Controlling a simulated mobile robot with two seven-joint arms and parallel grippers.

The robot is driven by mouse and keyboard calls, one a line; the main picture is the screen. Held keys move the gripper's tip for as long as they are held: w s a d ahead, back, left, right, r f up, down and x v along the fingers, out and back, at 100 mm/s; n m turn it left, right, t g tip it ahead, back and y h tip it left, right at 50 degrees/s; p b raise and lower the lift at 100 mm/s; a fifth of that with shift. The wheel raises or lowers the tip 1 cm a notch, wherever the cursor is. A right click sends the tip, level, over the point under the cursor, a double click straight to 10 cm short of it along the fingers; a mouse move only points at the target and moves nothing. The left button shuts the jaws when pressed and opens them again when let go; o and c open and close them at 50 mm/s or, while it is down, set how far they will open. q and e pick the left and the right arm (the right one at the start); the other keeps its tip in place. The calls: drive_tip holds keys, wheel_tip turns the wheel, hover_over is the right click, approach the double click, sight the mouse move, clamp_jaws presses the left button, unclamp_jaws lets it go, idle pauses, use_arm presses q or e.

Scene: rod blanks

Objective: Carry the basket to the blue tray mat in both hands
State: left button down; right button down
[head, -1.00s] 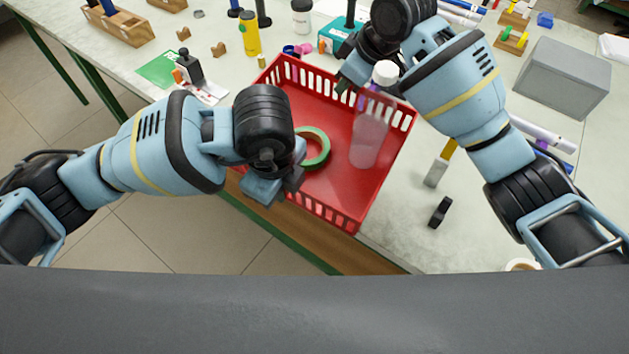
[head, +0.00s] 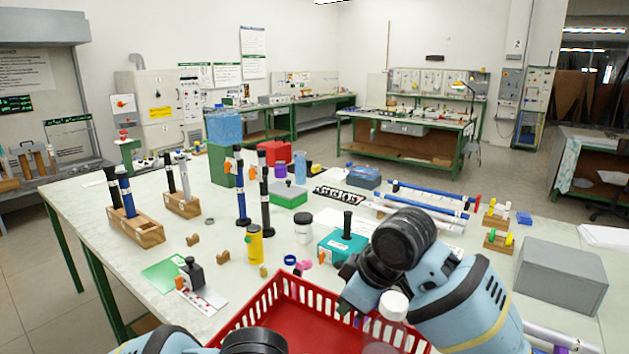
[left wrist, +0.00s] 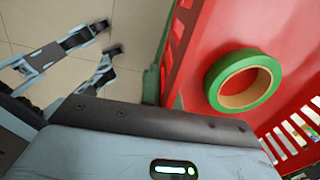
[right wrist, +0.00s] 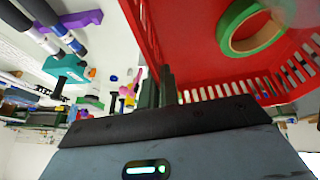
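The red basket (head: 310,318) stands at the near edge of the bench, its lower part cut off in the head view. I cannot make out a blue tray mat.
Around the basket are a yellow bottle (head: 254,244), a teal box (head: 341,249), a black-handled stamp (head: 192,274) and a grey box (head: 561,274). Wooden rod racks (head: 136,230) stand at the left. Blue-ended rolls (head: 428,200) lie at the back right.

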use_arm(q)
drive_tip(key=shift+s+r, duration=0.35)
drive_tip(key=shift+r, duration=0.1)
use_arm(e)
drive_tip(key=shift+s+r, duration=0.35)
drive_tip(key=shift+r, duration=0.1)
